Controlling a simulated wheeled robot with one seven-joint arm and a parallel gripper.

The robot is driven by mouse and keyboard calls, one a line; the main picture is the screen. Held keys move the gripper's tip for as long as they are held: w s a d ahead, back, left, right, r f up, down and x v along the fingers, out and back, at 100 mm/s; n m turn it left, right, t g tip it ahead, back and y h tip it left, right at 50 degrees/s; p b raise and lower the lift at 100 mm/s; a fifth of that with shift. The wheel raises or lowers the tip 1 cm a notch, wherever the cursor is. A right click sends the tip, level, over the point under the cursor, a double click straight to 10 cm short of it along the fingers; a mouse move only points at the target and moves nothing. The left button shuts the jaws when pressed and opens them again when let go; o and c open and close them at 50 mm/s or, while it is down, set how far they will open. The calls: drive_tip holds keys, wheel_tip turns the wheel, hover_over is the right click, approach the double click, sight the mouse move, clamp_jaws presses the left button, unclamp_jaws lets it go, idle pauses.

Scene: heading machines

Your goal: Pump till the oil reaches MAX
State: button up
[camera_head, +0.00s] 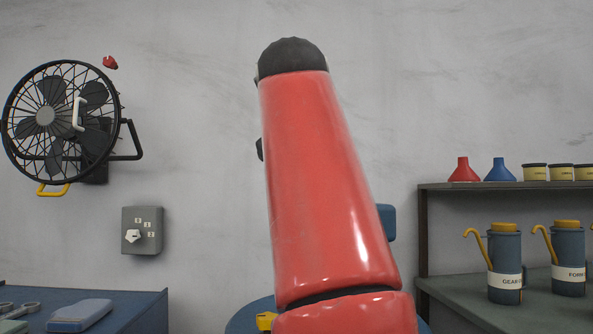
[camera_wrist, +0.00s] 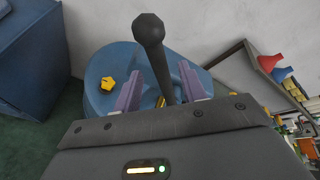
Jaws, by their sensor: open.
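A dark lever with a ball knob (camera_wrist: 149,30) rises from a rounded blue machine (camera_wrist: 103,62) in the wrist view. My gripper (camera_wrist: 162,84) is open, its two purple fingers on either side of the lever's shaft; I cannot tell whether either touches it. A yellow star-shaped knob (camera_wrist: 107,84) sits on the blue machine, left of the fingers. In the head view my red arm hides most of the machine; only its blue edge (camera_head: 243,319) and the yellow knob (camera_head: 266,321) show low down. No oil gauge or MAX mark can be made out.
A wall fan (camera_head: 47,116) and a grey rotary switch box (camera_head: 142,230) are at left, above a blue bench (camera_head: 140,310). At right, shelves (camera_head: 440,187) hold a red funnel (camera_head: 464,171), a blue funnel (camera_head: 500,171), tins and oil cans (camera_head: 505,262).

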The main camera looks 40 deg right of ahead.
drive_tip(key=v, duration=0.3)
drive_tip(key=shift+s+a, duration=0.2)
idle(1.2)
